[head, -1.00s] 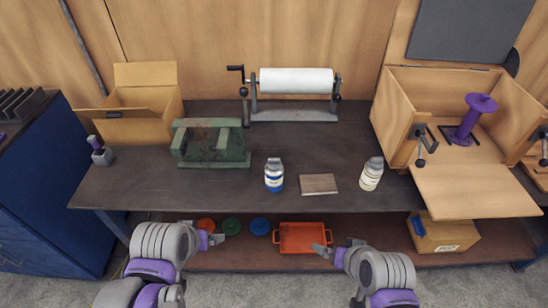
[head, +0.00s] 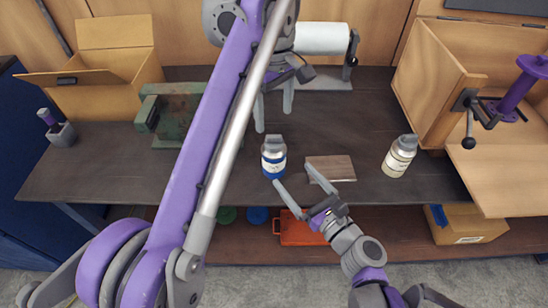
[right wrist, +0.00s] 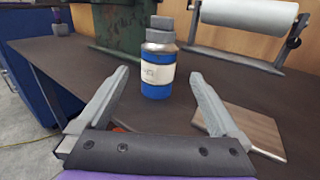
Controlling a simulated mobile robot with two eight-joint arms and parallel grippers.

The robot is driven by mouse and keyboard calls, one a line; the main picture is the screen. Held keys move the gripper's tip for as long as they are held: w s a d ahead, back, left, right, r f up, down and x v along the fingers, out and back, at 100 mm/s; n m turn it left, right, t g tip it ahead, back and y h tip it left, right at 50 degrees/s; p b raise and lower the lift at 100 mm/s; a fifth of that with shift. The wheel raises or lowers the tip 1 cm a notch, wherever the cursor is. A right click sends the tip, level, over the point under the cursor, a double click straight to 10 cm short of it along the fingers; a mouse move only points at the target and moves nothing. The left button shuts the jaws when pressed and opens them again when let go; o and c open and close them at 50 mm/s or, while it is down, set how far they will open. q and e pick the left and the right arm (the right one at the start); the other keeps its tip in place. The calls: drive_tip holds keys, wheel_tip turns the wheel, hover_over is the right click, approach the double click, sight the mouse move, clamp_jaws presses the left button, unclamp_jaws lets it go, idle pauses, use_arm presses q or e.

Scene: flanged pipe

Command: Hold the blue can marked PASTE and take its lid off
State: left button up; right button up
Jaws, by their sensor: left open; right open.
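The blue can (head: 273,162) stands upright on the dark bench, with a white label and a grey lid (head: 273,142) on top. It also shows in the right wrist view (right wrist: 156,87), where its label is too small to read clearly. My left gripper (head: 273,105) is open and empty, above and behind the can in the head view, fingers pointing down. My right gripper (head: 293,175) is open and empty at the bench's front edge, just in front of the can. In the right wrist view the can stands beyond and between its fingertips, apart from them.
A wooden block (head: 330,169) lies right of the can, close to my right gripper. A cream can (head: 399,157) stands further right. A green machine (head: 172,112), partly hidden by my left arm, is at left. A paper roll (head: 322,38) stands behind.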

sight(273, 152)
drive_tip(key=shift+w+a, duration=0.3)
drive_tip(key=shift+w, duration=0.05)
drive_tip(key=x, duration=0.9)
drive_tip(key=shift+w+a+r, duration=0.1)
drive_tip(key=shift+w+a, duration=0.05)
drive_tip(key=shift+w, duration=0.15)
use_arm(q)
drive_tip(key=shift+s, duration=0.1)
use_arm(e)
drive_tip(key=shift+c, duration=0.3)
